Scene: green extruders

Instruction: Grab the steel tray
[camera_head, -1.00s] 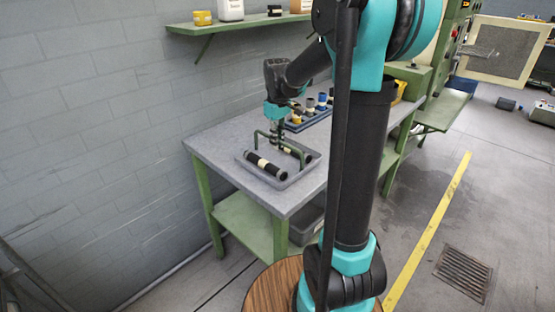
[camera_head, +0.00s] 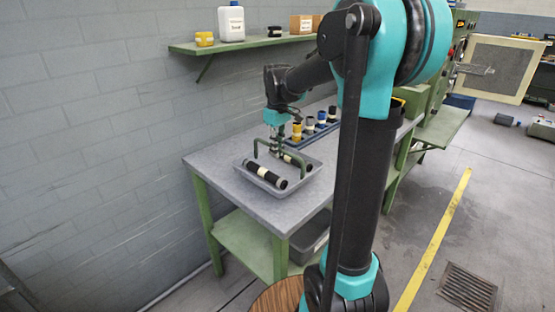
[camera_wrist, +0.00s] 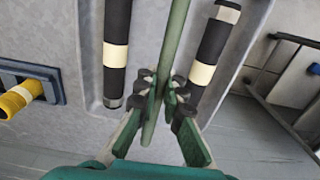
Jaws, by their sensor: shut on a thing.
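The grey steel tray (camera_head: 255,182) has a green bar handle (camera_head: 256,146) across it and carries black rolls with cream bands (camera_head: 265,174). My gripper (camera_head: 277,141) reaches down to the handle's bar. In the wrist view, my gripper's fingers (camera_wrist: 162,85) are closed around the green bar, which runs between them. A black roll (camera_wrist: 116,50) lies to the left of the bar and another (camera_wrist: 213,48) to its right in the tray. The tray looks level and appears slightly above the table; the gap under it is hard to see.
The grey-topped green table (camera_head: 220,155) has a blue rack (camera_head: 327,128) with several coloured-cap cylinders just behind the tray. A wall shelf (camera_head: 270,42) holds containers above. The wall is on the left. The table's front left corner is bare.

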